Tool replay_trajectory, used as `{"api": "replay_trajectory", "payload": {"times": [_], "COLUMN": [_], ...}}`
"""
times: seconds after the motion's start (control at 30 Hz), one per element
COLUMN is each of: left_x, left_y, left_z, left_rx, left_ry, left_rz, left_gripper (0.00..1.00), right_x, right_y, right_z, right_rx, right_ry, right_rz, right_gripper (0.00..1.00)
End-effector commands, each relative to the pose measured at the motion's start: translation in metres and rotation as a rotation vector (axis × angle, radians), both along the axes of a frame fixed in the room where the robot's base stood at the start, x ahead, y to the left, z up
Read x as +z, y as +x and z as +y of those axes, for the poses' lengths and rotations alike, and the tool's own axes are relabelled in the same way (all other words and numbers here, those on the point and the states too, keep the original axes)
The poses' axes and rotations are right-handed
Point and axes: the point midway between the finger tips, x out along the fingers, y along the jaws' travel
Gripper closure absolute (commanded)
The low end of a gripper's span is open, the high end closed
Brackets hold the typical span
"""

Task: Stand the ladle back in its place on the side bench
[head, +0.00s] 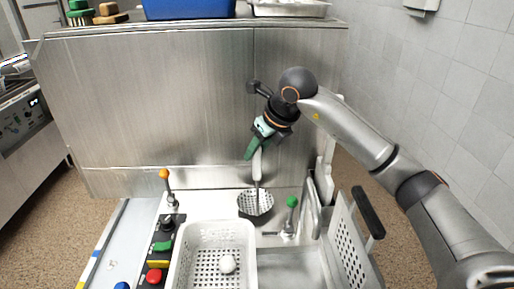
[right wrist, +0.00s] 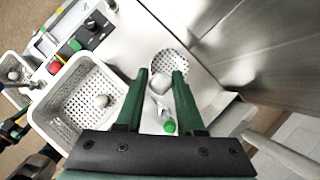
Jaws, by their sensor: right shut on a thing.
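The ladle has a round perforated steel bowl (head: 256,206) and a pale handle (head: 257,165). My right gripper (head: 256,146) is shut on the handle, with the ladle hanging nearly upright, bowl down. The bowl is over the pale bench top (head: 222,206) at the back, between the orange-knobbed and green-knobbed levers. I cannot tell whether it touches the surface. In the right wrist view the green fingers (right wrist: 161,78) flank the handle, and the perforated bowl (right wrist: 170,62) shows beyond them.
A white perforated basket (head: 248,239) holding a white round thing (head: 227,264) stands in front of the ladle. The green-knobbed lever (head: 291,203) is close right; the orange-knobbed lever (head: 165,176) is left. A black-handled perforated basket (head: 346,238) stands right. A steel wall (head: 160,100) rises behind.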

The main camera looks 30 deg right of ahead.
Motion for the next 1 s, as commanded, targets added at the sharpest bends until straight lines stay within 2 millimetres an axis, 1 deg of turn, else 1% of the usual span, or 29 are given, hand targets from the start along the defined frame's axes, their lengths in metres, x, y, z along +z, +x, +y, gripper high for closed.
{"api": "replay_trajectory", "payload": {"times": [0.47, 0.77, 0.97, 1.0], "left_x": [-0.0014, -0.0053, -0.0043, -0.0042], "left_y": [-0.0003, -0.0003, -0.0004, -0.0003], "left_z": [-0.0001, -0.0001, 0.0000, -0.0001], "left_rx": [0.000, 0.000, 0.000, 0.000], "left_ry": [0.000, 0.000, 0.000, 0.000], "left_rz": [0.000, 0.000, 0.000, 0.000], "left_gripper": [0.36, 0.36, 0.36, 0.36], "right_x": [-0.0014, -0.0067, -0.0055, -0.0056], "right_y": [0.0002, 0.0001, 0.0001, 0.0001], "right_z": [-0.0002, -0.0003, -0.0002, -0.0002], "right_rx": [0.000, 0.000, 0.000, 0.000], "right_ry": [0.000, 0.000, 0.000, 0.000], "right_rz": [-0.001, -0.001, -0.001, -0.001], "right_gripper": [1.00, 1.00, 1.00, 0.59]}}
